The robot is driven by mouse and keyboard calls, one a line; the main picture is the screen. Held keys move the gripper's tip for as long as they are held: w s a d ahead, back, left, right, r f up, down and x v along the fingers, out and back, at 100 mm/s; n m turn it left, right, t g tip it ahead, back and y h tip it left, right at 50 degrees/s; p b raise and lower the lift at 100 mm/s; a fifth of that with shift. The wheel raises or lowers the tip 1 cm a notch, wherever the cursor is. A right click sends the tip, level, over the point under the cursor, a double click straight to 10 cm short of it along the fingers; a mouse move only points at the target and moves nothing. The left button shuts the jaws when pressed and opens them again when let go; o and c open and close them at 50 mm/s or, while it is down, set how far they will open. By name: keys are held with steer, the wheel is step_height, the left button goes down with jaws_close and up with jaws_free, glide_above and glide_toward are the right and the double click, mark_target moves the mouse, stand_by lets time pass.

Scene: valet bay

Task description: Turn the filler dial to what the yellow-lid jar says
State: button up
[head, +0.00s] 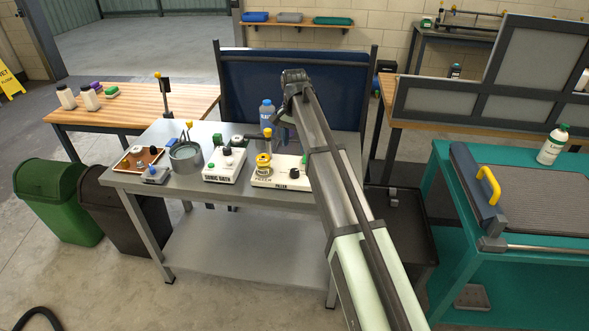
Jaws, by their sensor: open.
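My gripper (278,122) hangs from the arm's far end, above the back of the table.
A blue bottle (266,112) stands behind the jar. A grey pot (186,155) and a brown tray (119,165) are at the table's left. A blue panel (240,90) rises behind. A teal cart (439,205) stands right, and bins (57,172) stand left.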

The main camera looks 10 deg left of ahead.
mark_target(295, 171)
step_height(295, 171, down, 11)
steer(key=shift+f, duration=0.2)
stand_by(0.3)
steer(key=shift+c, duration=0.2)
steer(key=c, duration=1)
